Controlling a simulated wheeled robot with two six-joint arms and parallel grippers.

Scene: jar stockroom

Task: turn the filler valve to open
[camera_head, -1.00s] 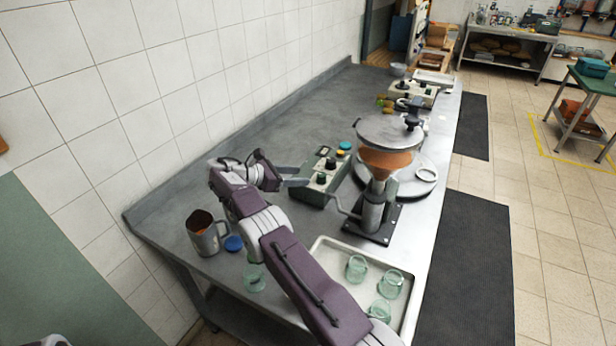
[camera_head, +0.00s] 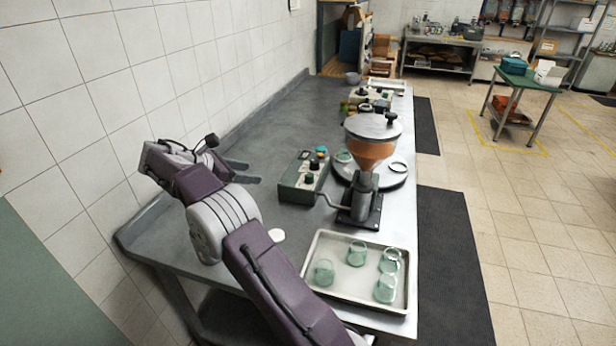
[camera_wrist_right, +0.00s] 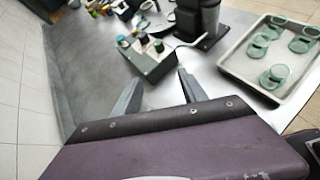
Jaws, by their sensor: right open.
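The filler has a round hopper with an orange cone (camera_head: 370,154) on a dark upright column (camera_head: 363,196) bolted to the bench. A thin bent metal handle (camera_head: 329,201) sticks out from the column towards the left; I take it to be the valve's. Whether the valve is open or shut I cannot tell. My right gripper (camera_head: 252,173) is open and empty, left of the control box and apart from the handle. In the right wrist view its two fingers (camera_wrist_right: 160,82) are spread, with the column base (camera_wrist_right: 202,38) beyond. My left gripper is not in view.
A green control box (camera_head: 290,190) with knobs stands between my right gripper and the filler. A pale tray (camera_head: 317,244) with several glass jars lies in front of the filler. A tiled wall (camera_head: 130,85) bounds the bench's left side. Bare bench top (camera_head: 290,115) lies behind the box.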

